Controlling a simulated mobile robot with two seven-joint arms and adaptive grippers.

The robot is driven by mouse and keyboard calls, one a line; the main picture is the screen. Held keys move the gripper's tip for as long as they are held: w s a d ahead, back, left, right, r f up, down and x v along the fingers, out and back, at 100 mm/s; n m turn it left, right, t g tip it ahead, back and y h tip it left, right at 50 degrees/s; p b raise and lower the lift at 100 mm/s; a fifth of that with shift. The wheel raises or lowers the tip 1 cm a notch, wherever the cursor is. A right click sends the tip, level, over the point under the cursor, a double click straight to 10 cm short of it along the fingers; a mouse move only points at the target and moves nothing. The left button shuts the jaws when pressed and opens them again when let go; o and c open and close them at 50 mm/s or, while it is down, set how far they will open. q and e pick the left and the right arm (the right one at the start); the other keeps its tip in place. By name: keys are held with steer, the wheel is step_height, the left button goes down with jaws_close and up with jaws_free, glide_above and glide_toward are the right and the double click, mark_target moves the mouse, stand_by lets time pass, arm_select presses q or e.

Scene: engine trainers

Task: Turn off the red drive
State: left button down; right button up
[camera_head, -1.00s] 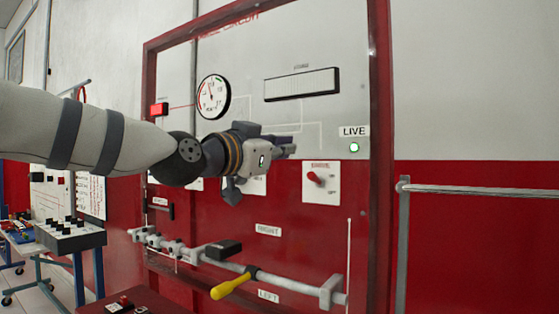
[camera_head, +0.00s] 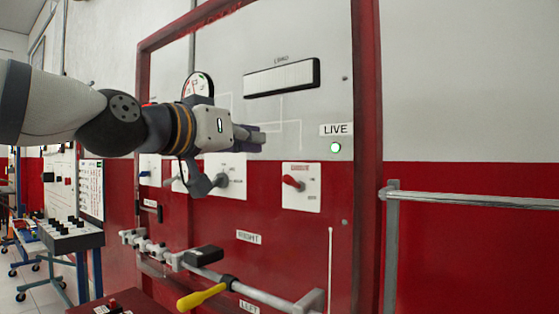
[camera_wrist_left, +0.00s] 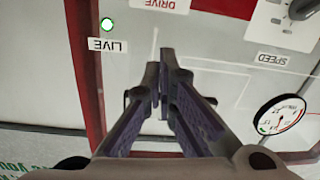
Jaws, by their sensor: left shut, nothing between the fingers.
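The red drive switch (camera_head: 293,183) is a red knob on a white plate (camera_head: 302,199), low on the right of the panel, with the knob's handle tilted left. The plate's small lettering is too blurred to read. My left gripper (camera_head: 256,137) is shut and empty in front of the grey upper panel, up and left of the red knob and apart from it. The left wrist view, upside down, shows its closed fingers (camera_wrist_left: 161,75) and the edge of the drive plate (camera_wrist_left: 160,6); the knob is out of that frame. My right gripper is not in view.
A LIVE label (camera_head: 337,129) has a lit green lamp (camera_head: 336,148) below it. The gauge (camera_head: 198,86) is partly behind my arm. A bar with a yellow handle (camera_head: 201,297) crosses below. A grey rail (camera_head: 470,199) stands out at the right.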

mark_target(297, 147)
arm_select(q)
steer(key=x, duration=0.7)
steer(key=b+x, duration=0.1)
steer(key=x, duration=0.2)
steer(key=shift+w+d+f, duration=0.15)
steer(key=shift+w+f, duration=0.15)
steer(key=shift+s+f+p, duration=0.35)
steer(key=shift+s+f, duration=0.4)
steer(key=shift+s, duration=0.1)
steer(key=shift+s+a+f, duration=0.15)
steer(key=shift+a+f, duration=0.1)
steer(key=shift+f, duration=0.55)
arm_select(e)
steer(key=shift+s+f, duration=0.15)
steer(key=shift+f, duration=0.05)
